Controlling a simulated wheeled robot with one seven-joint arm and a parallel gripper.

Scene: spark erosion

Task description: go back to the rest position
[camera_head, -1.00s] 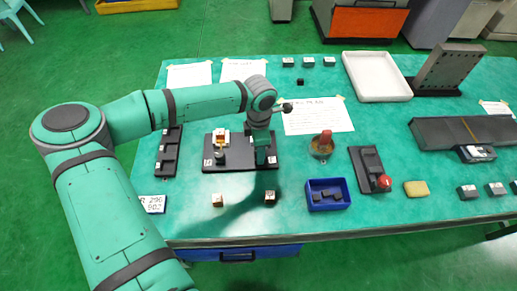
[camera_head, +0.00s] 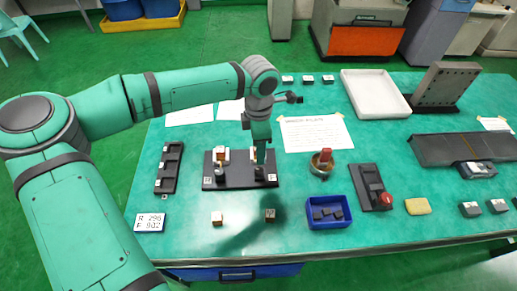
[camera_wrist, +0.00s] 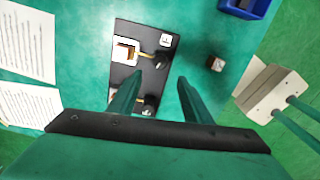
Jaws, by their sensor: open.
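My gripper (camera_head: 261,158) hangs above the right part of a dark plate (camera_head: 240,184) on the green table. In the wrist view, the two fingers of my gripper (camera_wrist: 157,92) are apart with nothing between them. The plate (camera_wrist: 122,72) lies beneath them. On the plate stand a white-and-orange piece (camera_head: 222,154) and two dark posts, one on the left (camera_head: 219,173) and one on the right (camera_head: 259,174). The right post shows just below my fingertips. A second pale piece behind my gripper is partly hidden.
Two small cubes, left (camera_head: 217,218) and right (camera_head: 270,215), lie in front of the plate. A blue bin (camera_head: 341,222), a red-knobbed device (camera_head: 370,187) and a white tray (camera_head: 375,93) are to the right. A dark rack (camera_head: 169,167) and a number display (camera_head: 150,222) are left.

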